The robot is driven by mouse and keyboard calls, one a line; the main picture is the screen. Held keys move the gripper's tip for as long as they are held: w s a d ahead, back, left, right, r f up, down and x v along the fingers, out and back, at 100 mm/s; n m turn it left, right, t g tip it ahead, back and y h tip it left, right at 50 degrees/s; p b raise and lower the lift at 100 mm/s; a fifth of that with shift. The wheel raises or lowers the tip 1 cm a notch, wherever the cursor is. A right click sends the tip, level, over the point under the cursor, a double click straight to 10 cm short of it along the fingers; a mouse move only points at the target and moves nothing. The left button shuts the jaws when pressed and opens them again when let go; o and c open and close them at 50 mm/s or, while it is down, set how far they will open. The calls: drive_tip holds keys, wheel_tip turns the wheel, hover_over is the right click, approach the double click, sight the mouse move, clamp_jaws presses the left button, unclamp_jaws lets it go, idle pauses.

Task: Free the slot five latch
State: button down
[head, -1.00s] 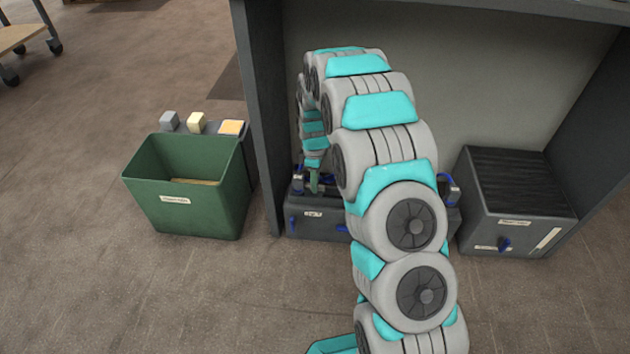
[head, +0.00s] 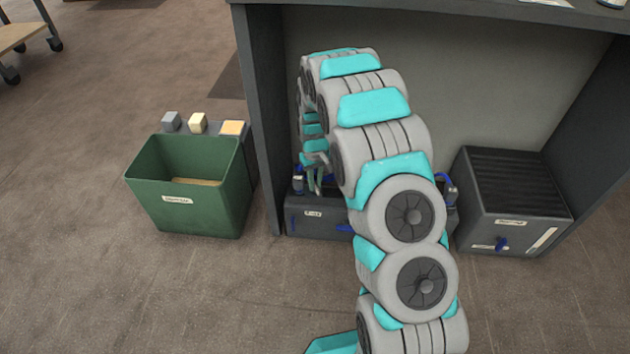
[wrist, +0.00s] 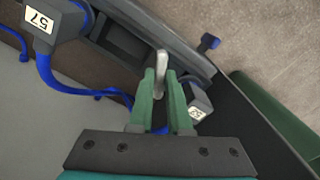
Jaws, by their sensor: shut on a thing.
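My gripper (wrist: 161,82) has green fingers. In the wrist view they are closed around a pale metal lever (wrist: 161,60), which I take to be the latch. The lever stands at the edge of a dark grey unit (wrist: 185,50) with an open recess beside it. In the head view my gripper (head: 315,180) is at the top of the dark unit (head: 300,225) under the bench, partly hidden by my arm. A slot five marking is not readable.
Blue cable (wrist: 45,75) runs by the left block. A blue knob (wrist: 209,42) sticks out from the unit. A green bin (head: 200,205) stands left of the bench leg (head: 262,130). A ridged grey box (head: 515,205) stands right. Open floor lies in front.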

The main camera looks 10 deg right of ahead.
drive_tip(key=m, duration=0.5)
drive_tip(key=shift+m+p, duration=0.3)
drive_tip(key=shift+m, duration=0.1)
idle(0.4)
drive_tip(key=c, duration=0.9)
unclamp_jaws()
drive_tip(key=shift+o, duration=0.2)
drive_tip(key=shift+r, duration=0.1)
wheel_tip(320, 180, up, 7)
drive_tip(key=shift+w+r, duration=0.1)
drive_tip(key=shift+r, duration=0.25)
